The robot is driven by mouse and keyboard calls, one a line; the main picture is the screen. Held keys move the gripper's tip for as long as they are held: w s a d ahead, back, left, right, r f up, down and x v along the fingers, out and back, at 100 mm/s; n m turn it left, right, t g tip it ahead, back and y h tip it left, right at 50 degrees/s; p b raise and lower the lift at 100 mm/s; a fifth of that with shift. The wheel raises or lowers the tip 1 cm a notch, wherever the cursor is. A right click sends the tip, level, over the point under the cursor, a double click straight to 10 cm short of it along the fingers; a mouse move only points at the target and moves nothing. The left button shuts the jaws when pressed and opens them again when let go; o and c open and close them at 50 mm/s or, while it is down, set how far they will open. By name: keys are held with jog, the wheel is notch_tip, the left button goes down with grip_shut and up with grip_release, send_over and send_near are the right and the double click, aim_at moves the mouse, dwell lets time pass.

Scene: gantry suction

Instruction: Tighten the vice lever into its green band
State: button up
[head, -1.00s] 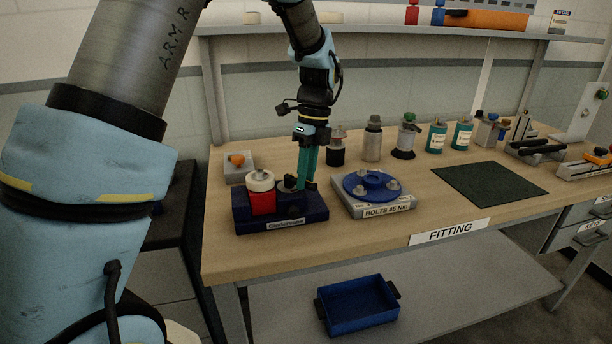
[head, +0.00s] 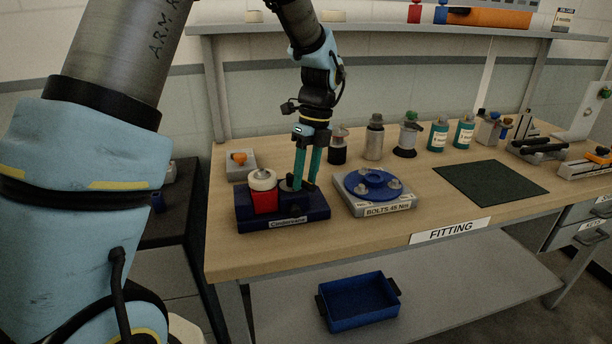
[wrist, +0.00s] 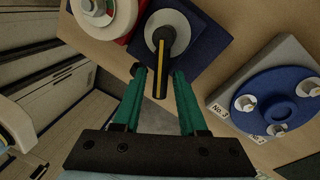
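The vice lever (wrist: 162,70) is a black bar with a yellow stripe, on a black hub over a pale grey disc (wrist: 184,27). It is mounted on the dark blue base (head: 252,224), beside a red part with a white top (head: 264,195). My gripper (head: 304,186) is down over this base. In the wrist view my gripper's teal fingers (wrist: 160,72) are apart, one on each side of the lever's free end, with a visible gap to each. In the head view the fingers mostly hide the lever.
A grey fixture with a blue flange (head: 373,190) stands close to the right of the base. A grey block with an orange knob (head: 239,159) sits behind left. Bottles (head: 374,140) line the back. A dark green mat (head: 488,183) lies clear on the right.

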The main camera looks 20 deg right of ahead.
jog(key=shift+o, duration=0.7)
notch_tip(320, 180, up, 11)
jog(key=d+b, duration=0.1)
jog(key=d, duration=0.1)
jog(key=shift+w+f+b, duration=0.2)
jog(key=shift+w+b, duration=0.15)
jog(key=shift+b, duration=0.05)
